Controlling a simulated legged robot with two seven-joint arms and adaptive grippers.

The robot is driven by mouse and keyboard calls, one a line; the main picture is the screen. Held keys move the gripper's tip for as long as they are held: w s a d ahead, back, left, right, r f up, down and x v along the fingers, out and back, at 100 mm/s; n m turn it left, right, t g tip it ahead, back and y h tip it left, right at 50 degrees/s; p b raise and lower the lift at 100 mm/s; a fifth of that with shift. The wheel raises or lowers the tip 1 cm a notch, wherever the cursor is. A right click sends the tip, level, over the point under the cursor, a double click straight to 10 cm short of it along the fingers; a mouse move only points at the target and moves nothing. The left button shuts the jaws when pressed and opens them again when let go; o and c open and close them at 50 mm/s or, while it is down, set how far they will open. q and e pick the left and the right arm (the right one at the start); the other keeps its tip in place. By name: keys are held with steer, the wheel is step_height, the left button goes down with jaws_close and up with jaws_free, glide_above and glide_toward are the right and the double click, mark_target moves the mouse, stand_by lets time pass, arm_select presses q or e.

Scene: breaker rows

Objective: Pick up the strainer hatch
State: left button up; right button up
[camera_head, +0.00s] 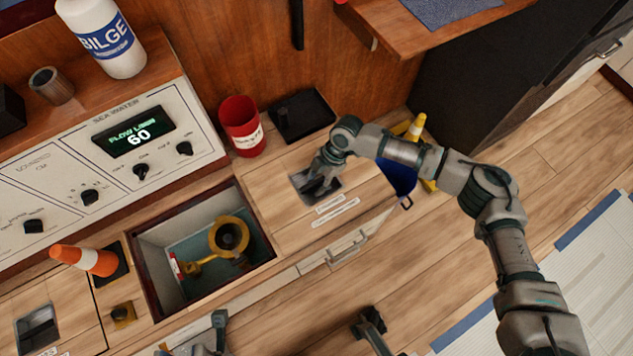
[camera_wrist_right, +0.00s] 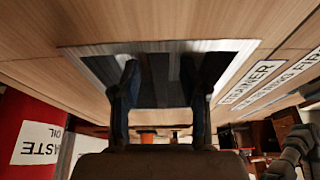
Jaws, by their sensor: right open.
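The strainer hatch (camera_head: 278,205) is a wood-plank floor panel, closed and flush, right of an open floor well. White labels (camera_head: 330,203) lie on it; part of one reads "STRAINER" in the right wrist view (camera_wrist_right: 252,82). A dark recess with a pale metal rim (camera_wrist_right: 235,45) is set into the hatch. My right gripper (camera_head: 313,187) is over this recess. In the right wrist view its two fingers (camera_wrist_right: 160,90) are apart and point into the recess. Dark bars show between them, but I cannot tell whether the fingers touch anything.
The open well (camera_head: 168,237) holds a yellow ring-shaped fitting (camera_head: 213,238). A red can (camera_head: 240,127) and black tray (camera_head: 301,114) stand behind the hatch. An orange cone (camera_head: 85,259) is left. A yellow stand (camera_head: 416,128) with blue cloth (camera_head: 399,178) is right.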

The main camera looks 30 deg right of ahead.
steer(key=shift+a, duration=0.1)
jaws_close()
steer(key=shift+w+r, duration=0.1)
stand_by(0.3)
